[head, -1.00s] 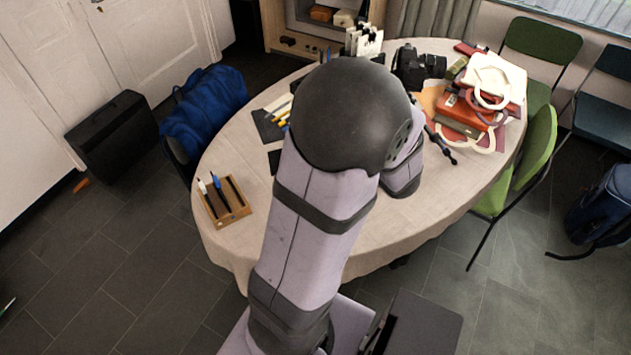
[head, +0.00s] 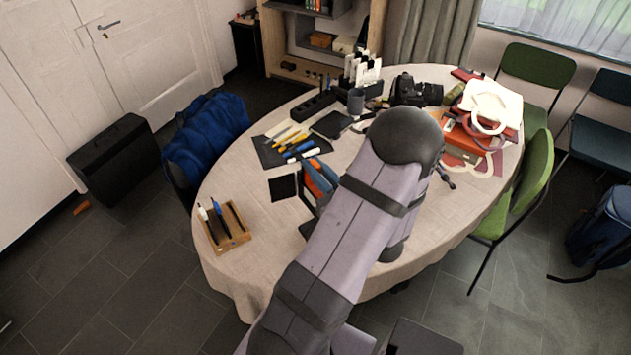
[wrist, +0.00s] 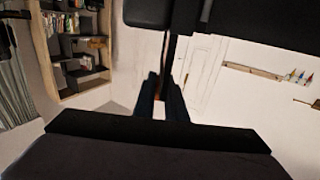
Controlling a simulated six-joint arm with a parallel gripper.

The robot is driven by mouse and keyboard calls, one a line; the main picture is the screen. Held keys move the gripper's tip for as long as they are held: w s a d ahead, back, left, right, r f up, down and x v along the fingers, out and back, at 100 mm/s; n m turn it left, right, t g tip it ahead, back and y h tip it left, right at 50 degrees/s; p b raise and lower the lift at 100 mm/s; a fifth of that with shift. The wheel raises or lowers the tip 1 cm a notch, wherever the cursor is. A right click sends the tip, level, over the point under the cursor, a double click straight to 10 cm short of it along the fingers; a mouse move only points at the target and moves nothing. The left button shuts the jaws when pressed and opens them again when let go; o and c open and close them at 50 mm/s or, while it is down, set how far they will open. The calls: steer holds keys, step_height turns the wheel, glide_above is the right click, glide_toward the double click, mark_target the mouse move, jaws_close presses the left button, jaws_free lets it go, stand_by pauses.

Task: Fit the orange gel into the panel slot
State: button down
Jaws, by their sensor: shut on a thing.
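In the head view an orange piece (head: 315,170), which looks like the gel, stands on edge beside blue parts, just left of my arm. Black flaps, one a dark square (head: 284,187), stand beside it and look like part of the panel. The slot itself cannot be made out. My gripper is largely hidden behind my arm in the head view. In the wrist view my gripper (wrist: 161,98) shows two dark fingers close together, with a sliver of orange between them. It is shut on the orange gel. I cannot tell whether the gel touches the panel.
A wooden tray (head: 235,238) with pens stands at the table's left edge. Pens and markers lie on a dark mat (head: 268,153).

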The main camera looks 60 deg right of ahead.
steer(key=shift+f, duration=0.85)
steer(key=shift+f+p, duration=0.4)
steer(key=shift+f, duration=1.55)
steer(key=shift+f, duration=0.1)
steer(key=shift+f, duration=0.15)
steer(key=c, duration=1.8)
jaws_free()
steer(key=shift+r, duration=0.2)
